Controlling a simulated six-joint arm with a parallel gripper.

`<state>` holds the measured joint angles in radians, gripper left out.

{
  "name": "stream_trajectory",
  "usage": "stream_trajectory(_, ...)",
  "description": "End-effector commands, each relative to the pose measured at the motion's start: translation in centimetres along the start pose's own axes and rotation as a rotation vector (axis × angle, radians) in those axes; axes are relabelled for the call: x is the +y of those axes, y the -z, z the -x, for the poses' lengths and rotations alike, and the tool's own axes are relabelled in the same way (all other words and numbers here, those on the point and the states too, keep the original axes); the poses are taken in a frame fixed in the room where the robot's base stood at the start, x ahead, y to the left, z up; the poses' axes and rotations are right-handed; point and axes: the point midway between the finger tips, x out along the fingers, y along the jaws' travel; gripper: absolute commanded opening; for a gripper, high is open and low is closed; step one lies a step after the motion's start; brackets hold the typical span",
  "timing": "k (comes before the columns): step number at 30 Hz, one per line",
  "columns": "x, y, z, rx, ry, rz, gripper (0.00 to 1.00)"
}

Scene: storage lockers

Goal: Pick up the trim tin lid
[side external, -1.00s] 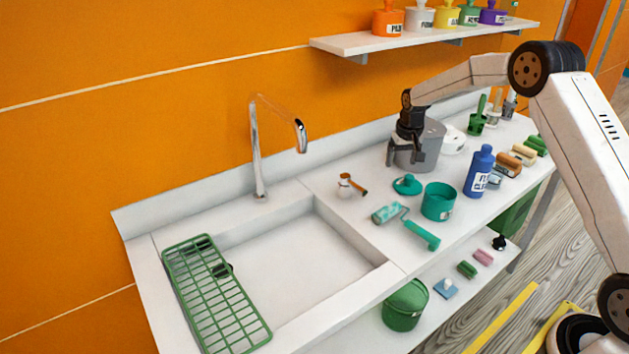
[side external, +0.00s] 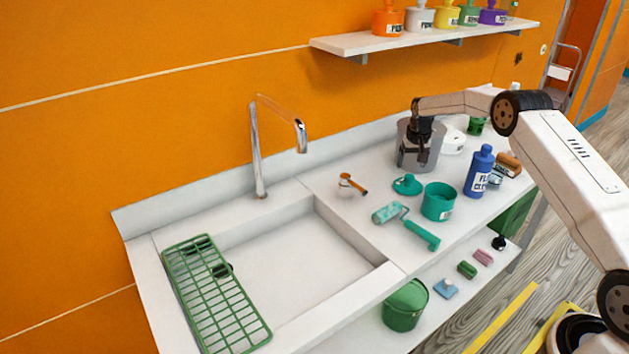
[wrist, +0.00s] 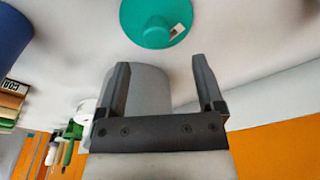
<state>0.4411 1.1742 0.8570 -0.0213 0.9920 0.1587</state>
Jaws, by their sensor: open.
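The trim tin lid is a round teal lid (side external: 407,184) with a knob on top, lying flat on the white counter. An open teal tin (side external: 438,202) stands just to its right. In the wrist view the lid (wrist: 150,14) is at the top edge, partly cut off, beyond my fingertips, with a small pale label on it. My gripper (side external: 422,163) is open and empty, in front of the grey pot (side external: 405,150) and apart from the lid. Its two fingers (wrist: 162,72) also show in the wrist view, with the pot behind them.
A blue bottle (side external: 479,171) stands right of the tin. The sink (side external: 300,260) is further left. Counter between brush and lid is clear.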

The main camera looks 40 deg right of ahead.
Motion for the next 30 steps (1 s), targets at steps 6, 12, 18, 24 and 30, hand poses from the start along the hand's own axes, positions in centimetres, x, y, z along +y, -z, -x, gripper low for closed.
stream_trajectory(6, 0.0, 0.0, -1.2, 0.000, 0.000, 0.000, 0.86)
stream_trajectory(12, 0.0, 0.0, -1.4, 0.001, 0.000, 0.000, 0.86)
stream_trajectory(18, 0.2, -0.2, -3.1, 0.000, 0.000, 0.000, 0.86)
stream_trajectory(24, 0.4, -0.3, -5.3, 0.000, 0.000, 0.001, 0.86)
stream_trajectory(30, 0.4, -0.2, -6.3, 0.002, 0.001, 0.001, 0.86)
